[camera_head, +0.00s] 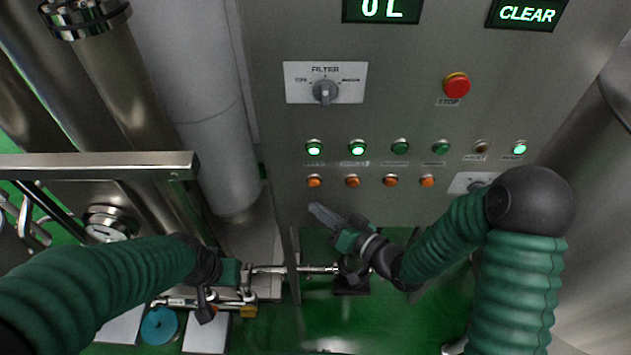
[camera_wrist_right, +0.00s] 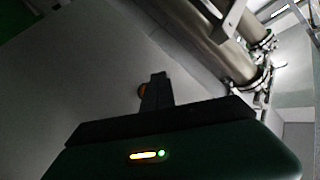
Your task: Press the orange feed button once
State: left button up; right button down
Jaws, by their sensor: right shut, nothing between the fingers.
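A row of several small orange buttons sits low on the grey control panel (camera_head: 400,120); their labels are too small to read, so I cannot tell which is the feed one. The leftmost orange button (camera_head: 314,181) is nearest my right gripper (camera_head: 318,210), which is shut and empty just below it in the head view. In the right wrist view, an orange button (camera_wrist_right: 142,91) shows partly behind the shut fingers (camera_wrist_right: 158,79); I cannot tell whether they touch it. My left gripper (camera_head: 205,312) hangs low at the left, away from the panel; its fingers are unclear.
Above the orange row is a row of green indicators (camera_head: 358,149), some lit. A FILTER knob (camera_head: 325,91) and a red STOP button (camera_head: 456,85) sit higher. Displays read "0 L" (camera_head: 382,9) and "CLEAR" (camera_head: 526,13). Steel pipes (camera_head: 310,269) run below the panel.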

aim_at(314, 183)
pick_arm(q)
jog(key=shift+s+r, duration=0.1)
jog(key=shift+s, duration=0.15)
pick_arm(e)
jog(key=shift+w+r, duration=0.1)
jog(key=shift+w, duration=1.75)
pick_arm(q)
jog(key=shift+a, duration=0.2)
pick_arm(e)
jog(key=shift+a, duration=0.3)
pick_arm(q)
jog(key=shift+d, duration=0.15)
pick_arm(e)
jog(key=shift+d, duration=0.15)
jog(key=shift+w, duration=0.1)
jog(key=shift+w, duration=0.3)
